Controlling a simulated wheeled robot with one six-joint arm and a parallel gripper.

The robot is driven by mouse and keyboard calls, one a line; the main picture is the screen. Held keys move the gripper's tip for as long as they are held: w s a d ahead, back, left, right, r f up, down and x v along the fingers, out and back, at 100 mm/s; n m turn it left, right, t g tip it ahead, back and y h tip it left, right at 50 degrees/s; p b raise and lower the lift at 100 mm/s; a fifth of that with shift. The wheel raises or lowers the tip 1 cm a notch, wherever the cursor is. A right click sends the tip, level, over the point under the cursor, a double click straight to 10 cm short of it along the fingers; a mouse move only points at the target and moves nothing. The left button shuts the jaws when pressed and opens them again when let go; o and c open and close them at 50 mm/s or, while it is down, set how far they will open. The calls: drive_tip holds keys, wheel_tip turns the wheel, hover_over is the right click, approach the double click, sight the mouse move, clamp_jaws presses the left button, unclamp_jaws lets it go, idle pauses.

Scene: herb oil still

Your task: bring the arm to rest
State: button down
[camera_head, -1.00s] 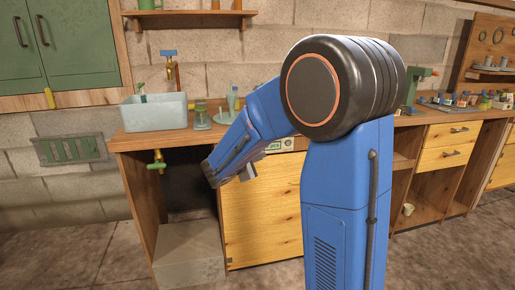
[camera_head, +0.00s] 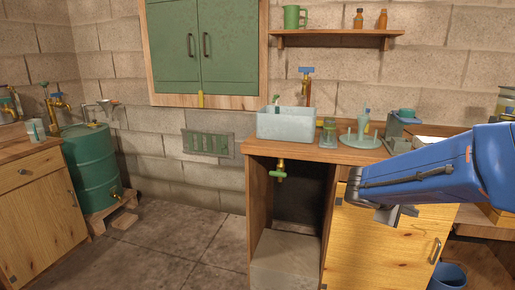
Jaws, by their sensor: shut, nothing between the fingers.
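My blue arm (camera_head: 435,170) reaches in from the right edge, in front of the wooden counter. Its dark wrist end (camera_head: 354,190) points left. The small grey part beneath it is my gripper (camera_head: 398,214), shut and empty, in front of the yellow cabinet door (camera_head: 375,255). Much of the gripper is hidden behind or under the arm, and nothing hangs from it.
A grey sink (camera_head: 286,124), a small jar (camera_head: 328,136) and a green round stand (camera_head: 360,140) are on the counter left of my arm. A green barrel (camera_head: 92,172) stands at the left beside another cabinet (camera_head: 38,215). The floor (camera_head: 170,250) between is clear.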

drive_tip(key=s+a+f+m+y, duration=0.2)
drive_tip(key=s+a+y, duration=0.3)
drive_tip(key=s+a, duration=0.4)
drive_tip(key=s+a+f+m+y, duration=0.2)
drive_tip(key=s+a+m+y, duration=0.3)
drive_tip(key=s, duration=1)
drive_tip(key=a+y, duration=0.1)
drive_tip(key=a, duration=0.2)
drive_tip(key=shift+a+f+m+t, duration=0.15)
drive_tip(key=shift+a+m+t, duration=0.15)
drive_tip(key=shift+a+t, duration=0.1)
drive_tip(key=shift+d, duration=0.1)
idle(2.6)
